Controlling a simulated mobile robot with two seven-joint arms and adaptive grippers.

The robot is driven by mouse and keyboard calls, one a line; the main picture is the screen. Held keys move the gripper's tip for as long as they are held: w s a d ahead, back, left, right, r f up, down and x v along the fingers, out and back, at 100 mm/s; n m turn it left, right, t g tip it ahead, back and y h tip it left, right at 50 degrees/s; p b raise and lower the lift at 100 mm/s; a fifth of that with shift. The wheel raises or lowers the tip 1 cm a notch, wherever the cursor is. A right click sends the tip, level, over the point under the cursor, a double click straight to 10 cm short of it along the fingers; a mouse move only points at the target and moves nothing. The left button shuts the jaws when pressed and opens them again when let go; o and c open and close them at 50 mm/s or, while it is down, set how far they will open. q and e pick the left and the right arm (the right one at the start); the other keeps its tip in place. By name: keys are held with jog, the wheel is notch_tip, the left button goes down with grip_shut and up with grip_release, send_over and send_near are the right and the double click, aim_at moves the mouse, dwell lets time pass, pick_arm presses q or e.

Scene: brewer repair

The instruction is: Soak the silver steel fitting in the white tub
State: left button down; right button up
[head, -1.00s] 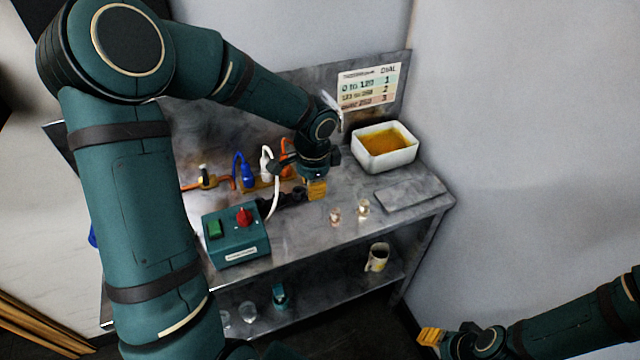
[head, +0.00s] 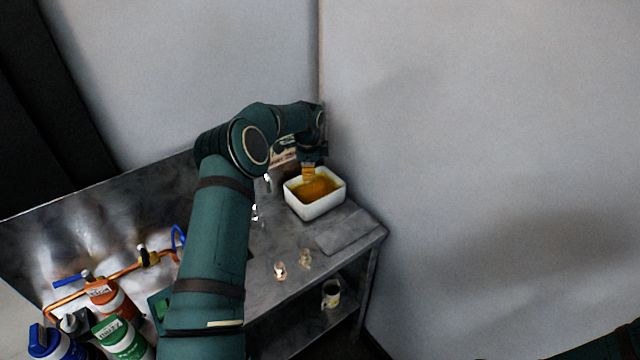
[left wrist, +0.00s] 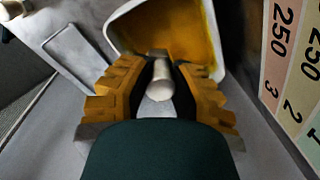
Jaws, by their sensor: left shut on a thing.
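The white tub (head: 322,207) stands at the back right of the bench and holds amber liquid. Its rim also shows in the left wrist view (left wrist: 112,28). My left gripper (head: 308,175) points down at the tub, over its back part. In the left wrist view the yellow fingers (left wrist: 160,88) are shut on a pale silver, rounded fitting (left wrist: 160,82). The fitting shows against the tub's near wall; its height above the liquid cannot be told. In the head view the fitting is hidden. My right gripper is out of view.
Two small fittings (head: 280,270) (head: 304,258) stand on the bench, left of a flat grey plate (head: 345,232). A dial placard (head: 284,150) is behind the tub. A mug (head: 331,293) sits on the lower shelf. Bottles (head: 107,297) and copper piping (head: 150,262) are at left.

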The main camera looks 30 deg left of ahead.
pick_arm(q)
jog(key=shift+w+a+r+m, duration=0.3)
jog(key=shift+w+a+m, duration=0.2)
jog(key=shift+w+a, duration=0.1)
jog(key=shift+f+b, duration=2.35)
jog(key=shift+f, duration=1.9)
jog(key=shift+f+b, duration=0.5)
jog(key=shift+f, duration=0.6)
jog(key=shift+r, duration=0.15)
jog(key=shift+r+p, duration=2.65)
jog(key=shift+r, duration=2.15)
